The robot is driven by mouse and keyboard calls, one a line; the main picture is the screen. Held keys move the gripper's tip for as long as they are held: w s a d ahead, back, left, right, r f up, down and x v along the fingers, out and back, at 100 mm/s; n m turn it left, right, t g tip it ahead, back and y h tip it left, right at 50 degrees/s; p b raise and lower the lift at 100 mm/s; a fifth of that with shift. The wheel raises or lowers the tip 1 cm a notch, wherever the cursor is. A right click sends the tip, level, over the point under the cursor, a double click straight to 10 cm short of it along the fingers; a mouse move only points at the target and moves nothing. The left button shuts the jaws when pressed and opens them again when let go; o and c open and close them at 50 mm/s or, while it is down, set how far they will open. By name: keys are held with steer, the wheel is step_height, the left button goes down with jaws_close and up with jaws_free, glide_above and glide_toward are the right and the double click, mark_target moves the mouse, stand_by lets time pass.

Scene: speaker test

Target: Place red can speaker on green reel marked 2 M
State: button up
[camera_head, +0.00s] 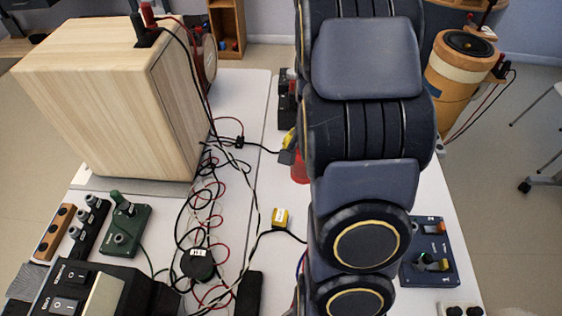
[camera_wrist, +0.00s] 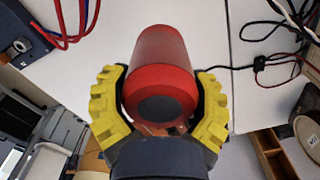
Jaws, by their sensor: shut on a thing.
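The red can speaker (camera_wrist: 163,48) lies between the two yellow fingers of my gripper (camera_wrist: 160,80) in the wrist view. The fingers are shut on its sides, and its dark round end faces the camera. In the head view a small part of the red can (camera_head: 299,168) shows beside my arm, below a yellow finger of my gripper (camera_head: 287,143). The rest is hidden by my arm. A dark round reel (camera_head: 199,268) with a small white label lies among cables on the white table, left of and nearer than the can. Its green colour and label text are hard to make out.
A large wooden speaker cabinet (camera_head: 110,105) stands at the back left. Cables (camera_head: 215,190) lie loose around the reel.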

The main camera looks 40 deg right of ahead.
steer(key=shift+s+a, duration=0.1)
steer(key=shift+s, duration=0.05)
steer(key=shift+a, duration=0.1)
steer(key=w+a+n, duration=0.1)
steer(key=w+a, duration=0.3)
steer(key=a, duration=0.4)
steer(key=n, duration=0.2)
glide_above(196, 261)
steer(key=shift+f, duration=3.8)
steer(key=shift+f, duration=0.1)
steer(key=o, duration=1.2)
